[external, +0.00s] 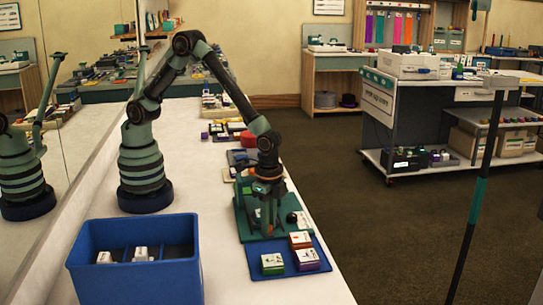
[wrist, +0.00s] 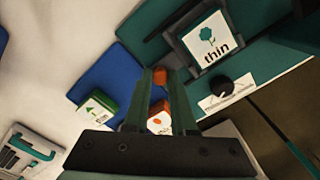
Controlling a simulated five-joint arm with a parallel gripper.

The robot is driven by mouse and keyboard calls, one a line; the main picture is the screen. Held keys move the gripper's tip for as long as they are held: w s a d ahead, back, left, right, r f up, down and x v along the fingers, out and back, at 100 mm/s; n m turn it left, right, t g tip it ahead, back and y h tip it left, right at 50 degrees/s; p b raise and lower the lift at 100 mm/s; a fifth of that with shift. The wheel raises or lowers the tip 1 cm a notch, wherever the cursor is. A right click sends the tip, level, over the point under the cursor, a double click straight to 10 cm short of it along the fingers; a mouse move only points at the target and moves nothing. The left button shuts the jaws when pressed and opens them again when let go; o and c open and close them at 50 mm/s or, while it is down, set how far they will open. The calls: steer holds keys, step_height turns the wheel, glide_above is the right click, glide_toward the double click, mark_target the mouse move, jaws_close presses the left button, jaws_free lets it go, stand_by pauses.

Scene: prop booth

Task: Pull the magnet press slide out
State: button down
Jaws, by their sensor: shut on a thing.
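The magnet press (external: 245,222) is a green board-like unit on the white table in the external view. In the wrist view, part of the green unit (wrist: 262,62) shows with a framed white tile marked "thin" (wrist: 207,40) and a black knob (wrist: 220,87). My gripper (external: 266,226) points down over the press. In the wrist view, my gripper (wrist: 160,82) has its fingers shut on a small orange piece (wrist: 160,75), which looks like the slide's handle. The slide itself cannot be made out clearly, as my fingers hide part of it.
A blue mat (external: 262,251) in front of the press holds a green-and-white block (external: 273,264) and two orange-and-white blocks (external: 307,260). A blue divided bin (external: 135,275) stands at the left front. Various items line the table behind the press.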

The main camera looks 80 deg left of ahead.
steer(key=shift+d+r, duration=0.1)
steer(key=shift+d, duration=0.25)
steer(key=c, duration=0.7)
jaws_free()
steer(key=shift+a, duration=0.1)
step_height(320, 180, up, 12)
